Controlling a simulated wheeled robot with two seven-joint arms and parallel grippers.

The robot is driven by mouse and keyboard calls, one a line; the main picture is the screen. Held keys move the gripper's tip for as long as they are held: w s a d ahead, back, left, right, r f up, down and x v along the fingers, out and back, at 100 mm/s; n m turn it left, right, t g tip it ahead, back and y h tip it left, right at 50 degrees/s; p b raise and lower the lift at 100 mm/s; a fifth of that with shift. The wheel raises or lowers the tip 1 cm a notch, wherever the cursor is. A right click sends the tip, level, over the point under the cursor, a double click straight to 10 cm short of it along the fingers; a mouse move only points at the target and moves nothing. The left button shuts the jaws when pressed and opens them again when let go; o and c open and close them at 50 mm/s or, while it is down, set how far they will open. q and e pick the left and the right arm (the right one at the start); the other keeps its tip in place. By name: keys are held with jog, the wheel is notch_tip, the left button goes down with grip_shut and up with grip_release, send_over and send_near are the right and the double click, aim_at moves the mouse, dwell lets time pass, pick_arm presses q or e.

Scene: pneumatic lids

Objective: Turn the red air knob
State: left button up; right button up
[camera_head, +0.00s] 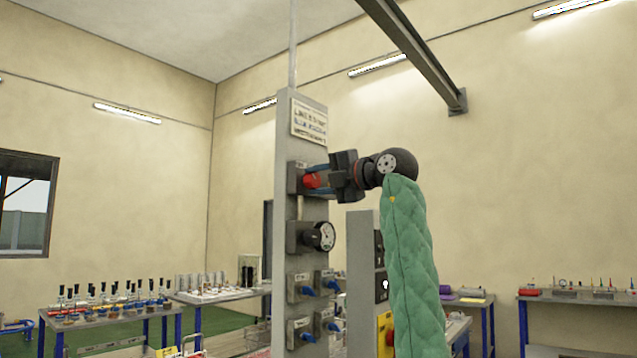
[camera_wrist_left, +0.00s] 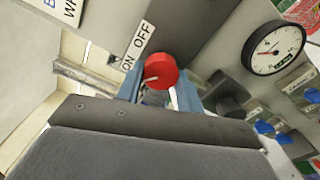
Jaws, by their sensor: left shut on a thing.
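The red air knob (camera_head: 311,181) sits on a grey box near the top of the grey panel post. In the left wrist view the red knob (camera_wrist_left: 160,71) shows a pale pointer line on its face, beside an ON/OFF label (camera_wrist_left: 139,46). My left gripper (camera_head: 317,181) reaches the knob from the right, its blue fingers (camera_wrist_left: 157,90) on either side of it and shut on it. The fingertips are partly hidden by the knob. My right gripper is not in view.
A pressure gauge (camera_head: 324,237) sits below the knob on the same post (camera_head: 286,130). Several blue valves (camera_head: 308,290) are lower down. A grey cabinet (camera_head: 360,262) stands right of the post. Tables with parts (camera_head: 110,313) are behind on the left.

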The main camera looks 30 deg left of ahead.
pick_arm(q)
jog(key=shift+f, duration=0.15)
jog(key=o, duration=1)
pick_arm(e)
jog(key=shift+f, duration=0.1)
pick_arm(q)
jog(key=d, duration=0.2)
jog(key=d+b, duration=0.1)
jog(key=d, duration=0.5)
jog(key=shift+s+b, duration=0.3)
jog(key=shift+b, duration=0.05)
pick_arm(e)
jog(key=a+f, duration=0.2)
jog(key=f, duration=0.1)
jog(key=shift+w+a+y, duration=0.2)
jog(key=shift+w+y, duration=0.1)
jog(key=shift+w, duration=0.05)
pick_arm(q)
jog(key=shift+a, duration=0.1)
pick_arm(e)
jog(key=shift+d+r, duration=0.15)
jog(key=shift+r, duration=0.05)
